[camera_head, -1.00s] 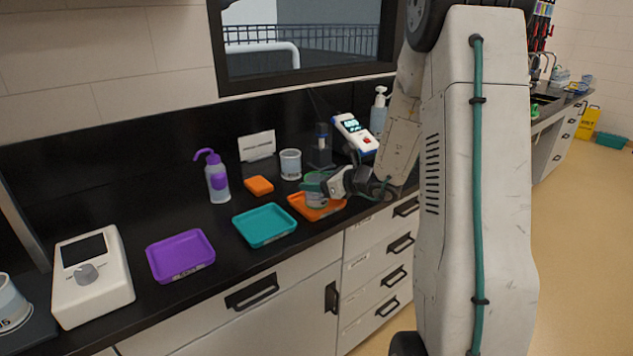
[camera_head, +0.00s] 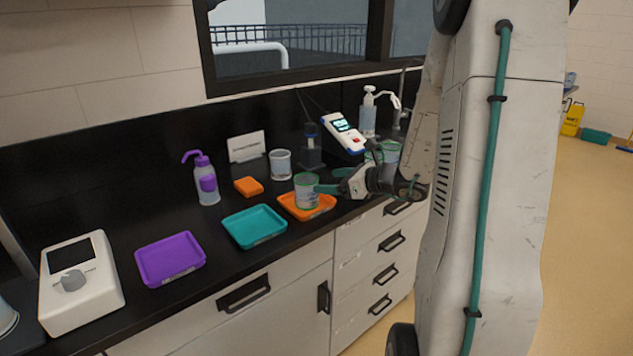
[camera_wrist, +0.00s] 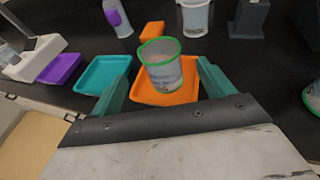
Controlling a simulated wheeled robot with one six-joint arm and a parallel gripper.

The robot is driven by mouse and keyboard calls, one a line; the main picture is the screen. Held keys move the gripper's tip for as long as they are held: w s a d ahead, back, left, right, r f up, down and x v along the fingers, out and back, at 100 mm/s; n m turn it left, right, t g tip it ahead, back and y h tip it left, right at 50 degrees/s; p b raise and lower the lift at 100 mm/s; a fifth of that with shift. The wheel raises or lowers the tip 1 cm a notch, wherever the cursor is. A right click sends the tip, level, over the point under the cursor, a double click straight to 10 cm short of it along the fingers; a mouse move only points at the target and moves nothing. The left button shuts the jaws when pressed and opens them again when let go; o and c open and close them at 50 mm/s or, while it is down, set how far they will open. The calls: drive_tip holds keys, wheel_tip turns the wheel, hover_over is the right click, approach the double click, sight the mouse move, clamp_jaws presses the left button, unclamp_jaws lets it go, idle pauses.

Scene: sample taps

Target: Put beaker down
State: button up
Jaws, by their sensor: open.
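A clear beaker (camera_head: 307,191) with a green rim stands upright on the orange tray (camera_head: 325,206). In the wrist view the beaker (camera_wrist: 161,68) is on the orange tray (camera_wrist: 150,101), a little ahead of my gripper. My gripper (camera_head: 322,187) is open, with its green fingers just to the right of the beaker in the head view. In the wrist view the open fingers (camera_wrist: 166,88) lie either side of the near part of the tray, and nothing is held between them.
A teal tray (camera_head: 254,227) and a purple tray (camera_head: 171,259) lie left of the orange one. An orange block (camera_head: 249,187), a white-labelled beaker (camera_head: 280,164) and a wash bottle (camera_head: 206,180) stand behind. A white device (camera_head: 81,284) is far left. More green-rimmed beakers (camera_head: 390,154) stand right.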

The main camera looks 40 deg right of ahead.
drive_tip(key=s+a+r+n+g+y, duration=0.1)
drive_tip(key=s+a+r+n+g, duration=0.15)
drive_tip(key=a+n, duration=0.35)
drive_tip(key=s+a+r+n+g+y, duration=0.2)
drive_tip(key=s+a+n+g, duration=0.15)
drive_tip(key=a, duration=0.45)
drive_tip(key=s+a+r+n+g+y, duration=0.1)
drive_tip(key=s+a+r+n+g, duration=0.1)
drive_tip(key=s+a+n+g, duration=0.3)
drive_tip(key=s+a+r+n+h, duration=0.1)
drive_tip(key=s+n+h, duration=0.3)
drive_tip(key=s+n, duration=0.4)
drive_tip(key=s+a+r+n+g+h, duration=0.1)
drive_tip(key=s+a+n+h, duration=0.1)
drive_tip(key=s+n+h, duration=0.3)
drive_tip(key=s+n, duration=0.3)
drive_tip(key=n, duration=0.1)
drive_tip(key=shift+r, duration=0.3)
drive_tip(key=shift+s, duration=0.1)
